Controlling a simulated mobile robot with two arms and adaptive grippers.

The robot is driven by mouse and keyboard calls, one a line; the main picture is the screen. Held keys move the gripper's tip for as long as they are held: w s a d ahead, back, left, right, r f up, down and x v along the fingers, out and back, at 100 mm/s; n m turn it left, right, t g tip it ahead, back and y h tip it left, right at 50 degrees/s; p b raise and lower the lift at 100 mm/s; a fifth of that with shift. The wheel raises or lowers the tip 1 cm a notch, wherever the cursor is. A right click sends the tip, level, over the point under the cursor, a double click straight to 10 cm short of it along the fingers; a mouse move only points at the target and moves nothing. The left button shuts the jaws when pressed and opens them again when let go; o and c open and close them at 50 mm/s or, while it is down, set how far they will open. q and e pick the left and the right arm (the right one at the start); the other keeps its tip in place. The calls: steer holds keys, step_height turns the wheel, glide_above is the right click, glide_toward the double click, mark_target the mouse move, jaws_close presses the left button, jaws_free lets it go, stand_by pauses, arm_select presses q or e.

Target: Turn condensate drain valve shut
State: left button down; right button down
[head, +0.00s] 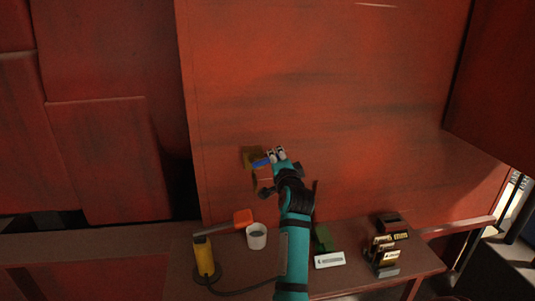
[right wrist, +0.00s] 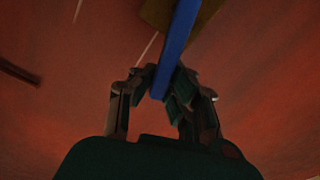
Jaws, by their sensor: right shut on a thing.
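The condensate drain valve is on the red panel in the middle of the head view, with a brass-coloured body (head: 251,155) and a blue handle (head: 261,162). In the right wrist view the blue handle (right wrist: 176,45) comes down from the top as a long bar, with the brass-coloured part (right wrist: 205,14) behind it. My right gripper (head: 277,155) is at the handle's right end in the head view. In the right wrist view its fingers (right wrist: 165,88) are shut around the handle's near end. My left gripper is in neither view.
A bench (head: 150,262) runs below the panel.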

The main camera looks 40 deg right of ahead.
steer(key=shift+s+d+f+m+p, duration=0.1)
steer(key=shift+f+m+p, duration=0.4)
steer(key=shift+f+m, duration=1.15)
steer(key=shift+r+m, duration=0.2)
steer(key=shift+m, duration=0.15)
steer(key=c, duration=1.3)
jaws_free()
steer(key=shift+r, duration=5.15)
